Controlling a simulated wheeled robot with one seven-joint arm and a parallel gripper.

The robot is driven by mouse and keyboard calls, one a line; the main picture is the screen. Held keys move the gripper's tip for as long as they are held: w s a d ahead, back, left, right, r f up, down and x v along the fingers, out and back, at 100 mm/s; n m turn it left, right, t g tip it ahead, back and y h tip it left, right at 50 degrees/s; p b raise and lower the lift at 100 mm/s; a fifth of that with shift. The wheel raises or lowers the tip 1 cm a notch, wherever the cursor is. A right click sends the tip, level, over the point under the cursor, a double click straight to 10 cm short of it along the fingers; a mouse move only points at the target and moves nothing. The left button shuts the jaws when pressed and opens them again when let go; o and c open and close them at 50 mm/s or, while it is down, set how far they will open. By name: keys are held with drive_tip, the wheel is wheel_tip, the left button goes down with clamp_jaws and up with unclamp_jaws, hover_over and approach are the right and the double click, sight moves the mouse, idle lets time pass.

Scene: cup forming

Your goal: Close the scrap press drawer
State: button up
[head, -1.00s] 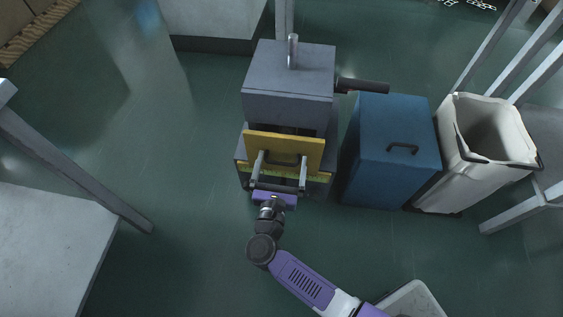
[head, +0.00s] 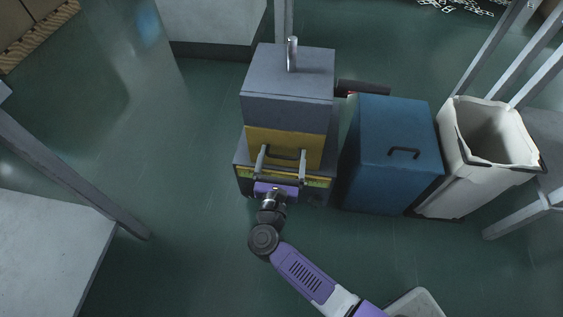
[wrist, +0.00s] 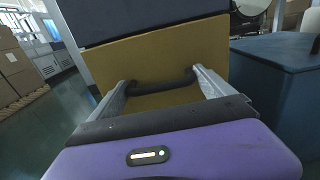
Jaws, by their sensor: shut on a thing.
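The scrap press (head: 290,85) is a grey block-like machine standing in the middle of the head view. Its drawer has a yellow front (head: 285,139), which sits up against the press body with no clear gap in the head view. A black bar handle (head: 284,154) runs across that front. My gripper (head: 284,150) has one finger at each end of the handle and is shut on it. The wrist view shows the same handle (wrist: 155,87) between my two grey fingers, with the yellow front (wrist: 150,58) close behind. The drawer's inside is hidden.
A blue cabinet (head: 395,135) stands close to the right of the press, with a white bin (head: 455,185) beyond it. A pale table (head: 50,250) is at lower left. The floor left of the press is clear.

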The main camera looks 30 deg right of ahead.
drive_tip(key=o, duration=1.8)
drive_tip(key=shift+w+d, duration=0.1)
drive_tip(key=shift+d, duration=0.25)
drive_tip(key=shift+a, duration=0.1)
drive_tip(key=p+v, duration=0.2)
drive_tip(key=v, duration=0.5)
drive_tip(key=shift+s+a, duration=0.25)
drive_tip(key=shift+s, duration=0.05)
